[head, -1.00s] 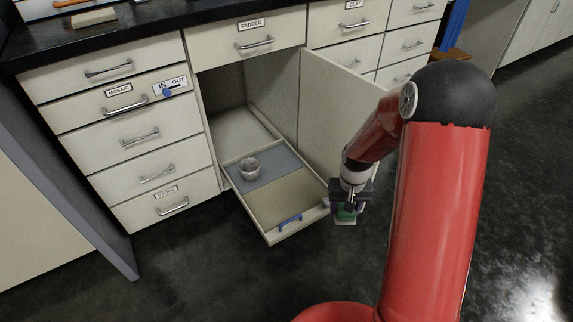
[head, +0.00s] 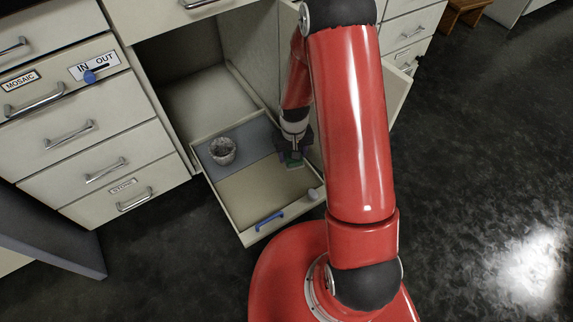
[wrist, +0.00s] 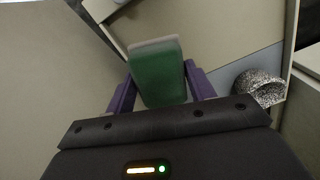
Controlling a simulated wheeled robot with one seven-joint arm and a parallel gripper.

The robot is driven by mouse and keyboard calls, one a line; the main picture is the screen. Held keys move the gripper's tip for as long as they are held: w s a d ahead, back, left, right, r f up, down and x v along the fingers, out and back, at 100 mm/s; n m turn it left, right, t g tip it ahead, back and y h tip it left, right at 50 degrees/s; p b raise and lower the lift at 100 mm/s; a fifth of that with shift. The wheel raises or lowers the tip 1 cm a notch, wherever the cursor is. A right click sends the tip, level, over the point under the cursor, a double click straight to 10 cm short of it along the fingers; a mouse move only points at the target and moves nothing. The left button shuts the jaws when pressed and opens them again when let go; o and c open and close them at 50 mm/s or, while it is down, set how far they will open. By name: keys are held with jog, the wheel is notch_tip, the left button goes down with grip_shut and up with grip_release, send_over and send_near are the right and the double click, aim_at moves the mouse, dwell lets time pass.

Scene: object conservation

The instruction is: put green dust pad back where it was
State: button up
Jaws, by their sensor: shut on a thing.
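The green dust pad (wrist: 160,78) is between the purple fingers of my gripper (wrist: 160,88) in the wrist view, with a pale edge at its far end. My gripper is shut on it. In the head view my gripper (head: 293,158) and the green pad (head: 293,163) are over the right side of the pulled-out tray (head: 240,237), near its right wall. Whether the pad touches the tray floor I cannot tell. The tray has a grey-blue back part (head: 252,139) and a tan front part (head: 250,192).
The open cabinet door (head: 397,92) is right of my arm. The tan part's middle is clear.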

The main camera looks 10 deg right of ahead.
jog(key=w+r+n+b, duration=0.1)
jog(key=r, duration=0.1)
jog(key=w+r+n+b, duration=0.1)
jog(key=r, duration=0.1)
jog(key=w+r+n+b, duration=0.1)
jog(key=r+b, duration=0.1)
jog(key=r, duration=0.1)
jog(key=shift+r, duration=0.4)
notch_tip(320, 180, down, 19)
jog(key=b, duration=0.3)
jog(key=shift+d+f, duration=0.1)
jog(key=shift+f, duration=0.05)
jog(key=shift+f, duration=0.25)
jog(key=o, duration=1)
jog(key=shift+r, duration=0.1)
jog(key=shift+c, duration=0.2)
